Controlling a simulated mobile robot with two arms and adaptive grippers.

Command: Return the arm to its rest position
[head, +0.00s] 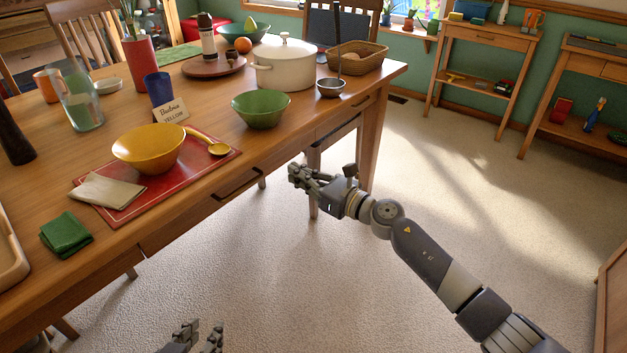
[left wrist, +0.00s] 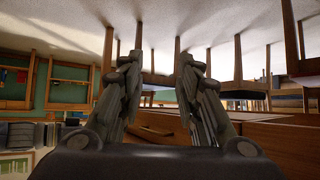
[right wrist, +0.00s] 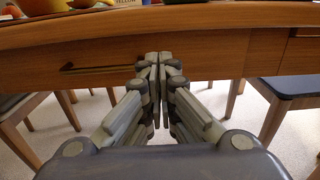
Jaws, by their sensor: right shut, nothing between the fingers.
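My right arm reaches in from the lower right of the head view. Its gripper (head: 296,176) is beside the table's front edge, over the carpet, with nothing in it. In the right wrist view its fingertips (right wrist: 152,58) meet, and the table's drawer front lies beyond them. My left gripper (head: 198,332) shows only at the bottom edge of the head view, low over the carpet. In the left wrist view its fingers (left wrist: 156,65) stand wide apart with nothing between them. That view shows the room upside down.
The wooden table (head: 215,190) holds a yellow bowl (head: 150,147) with a yellow spoon (head: 212,143) on a red mat (head: 123,208), a green bowl (head: 261,109), a white pot (head: 285,65), a ladle (head: 331,87) and a basket (head: 357,56). Open carpet (head: 450,200) lies to the right.

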